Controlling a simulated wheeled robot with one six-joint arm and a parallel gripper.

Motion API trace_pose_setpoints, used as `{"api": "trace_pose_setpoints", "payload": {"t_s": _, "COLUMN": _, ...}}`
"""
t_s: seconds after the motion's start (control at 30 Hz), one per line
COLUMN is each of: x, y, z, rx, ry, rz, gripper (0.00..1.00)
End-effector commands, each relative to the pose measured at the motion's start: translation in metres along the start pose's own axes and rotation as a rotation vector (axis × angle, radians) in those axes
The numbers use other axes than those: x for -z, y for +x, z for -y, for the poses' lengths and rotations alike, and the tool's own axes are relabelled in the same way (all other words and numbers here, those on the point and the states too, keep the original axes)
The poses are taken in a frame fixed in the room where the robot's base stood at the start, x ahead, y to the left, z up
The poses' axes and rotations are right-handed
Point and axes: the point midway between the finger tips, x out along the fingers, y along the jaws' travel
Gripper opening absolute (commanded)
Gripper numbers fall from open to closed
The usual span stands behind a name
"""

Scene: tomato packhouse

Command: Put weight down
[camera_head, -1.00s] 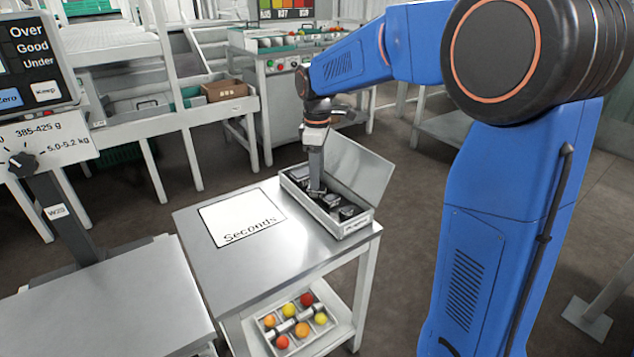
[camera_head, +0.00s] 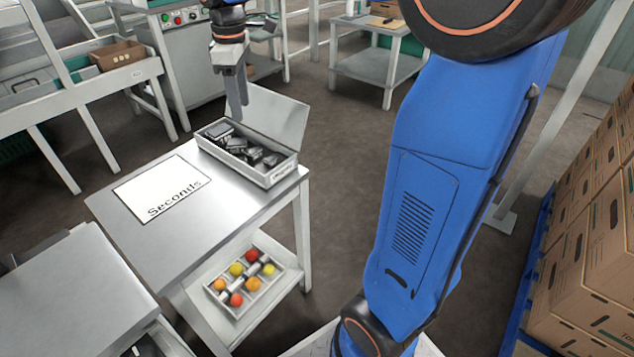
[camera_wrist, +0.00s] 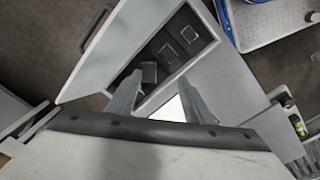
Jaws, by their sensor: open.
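A light box with its lid open (camera_head: 283,178) stands at the back right of the small metal table and holds several dark weights (camera_head: 262,158). In the wrist view the dark weights (camera_wrist: 170,53) lie in the box's compartments; one sits close to the left finger. My gripper (camera_head: 238,108) is above the far left end of the box, pointing down. In the wrist view my gripper's two fingers (camera_wrist: 155,95) are spread apart with nothing held between them. Part of the box's inside is hidden by the fingers.
A white sheet marked "Seconds" (camera_head: 140,205) lies on the metal table (camera_head: 215,212) left of the box. A tray of colored fruit (camera_head: 232,306) rests on the shelf below. Stacked cartons (camera_head: 585,260) stand at the right.

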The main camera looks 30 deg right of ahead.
Motion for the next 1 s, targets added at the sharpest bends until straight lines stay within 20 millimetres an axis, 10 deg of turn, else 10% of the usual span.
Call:
{"api": "trace_pose_setpoints", "payload": {"t_s": 0.43, "x": -0.108, "y": 0.007, "z": 0.095, "rx": -0.105, "ry": 0.418, "rz": -0.124, "gripper": 0.47}}
{"api": "trace_pose_setpoints", "payload": {"t_s": 1.0, "x": -0.207, "y": 0.076, "z": 0.196, "rx": -0.173, "ry": 0.887, "rz": -0.306, "gripper": 0.47}}
